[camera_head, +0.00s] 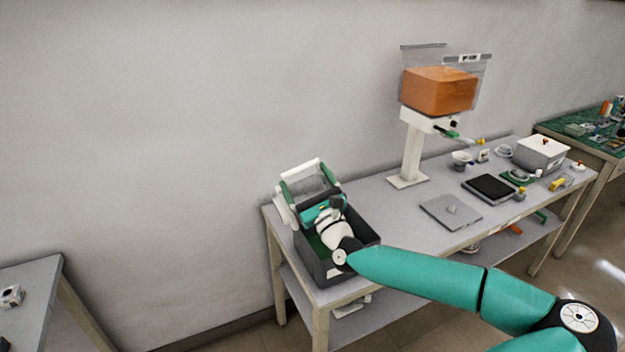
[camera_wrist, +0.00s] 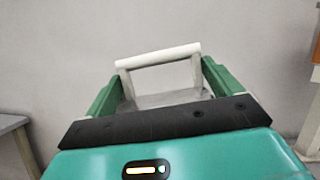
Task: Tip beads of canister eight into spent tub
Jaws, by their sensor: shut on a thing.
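My gripper (camera_head: 307,181) is at the left end of the long table, above the dark grey tub (camera_head: 315,262). Its two green fingers stand apart on either side of a pale, partly clear piece with a white bar, which I take to be the canister (camera_head: 301,169). In the wrist view the canister (camera_wrist: 158,56) lies between the fingers of my gripper (camera_wrist: 158,85). My wrist hides part of the tub. Something green shows inside the tub. I cannot read a number on the canister or see any beads leaving it.
An orange block (camera_head: 438,92) with a clear panel sits on a white stand (camera_head: 411,150) further right. A grey plate (camera_head: 451,211), a black-topped device (camera_head: 489,188) and a white box (camera_head: 541,152) lie on the table. A wall stands close behind. Another table (camera_head: 30,290) is at left.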

